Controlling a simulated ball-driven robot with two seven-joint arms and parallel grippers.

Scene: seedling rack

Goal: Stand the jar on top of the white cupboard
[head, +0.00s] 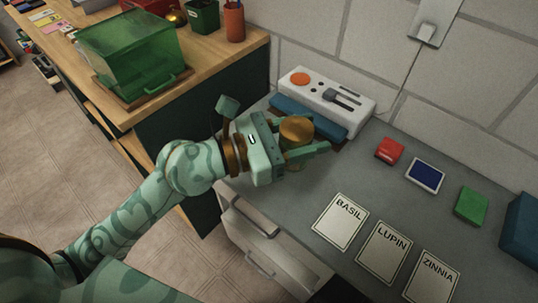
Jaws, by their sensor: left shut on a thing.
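The jar (296,129) has a round gold-brown lid; its body below is mostly hidden by my gripper. My left gripper (308,138) is shut on the jar, one finger on each side, over the left part of the grey worktop. The jar looks upright. I cannot tell whether its base touches the surface. A white cupboard front (262,238) with grey handles shows below the worktop's left front edge. My right gripper is not in the head view.
A white device with an orange button (299,78) and a blue block (307,116) are behind the jar. Red (390,150), navy (426,175) and green (471,205) blocks and labelled cards (340,222) lie rightward. A wooden bench (235,58) holds a green clear box (128,50).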

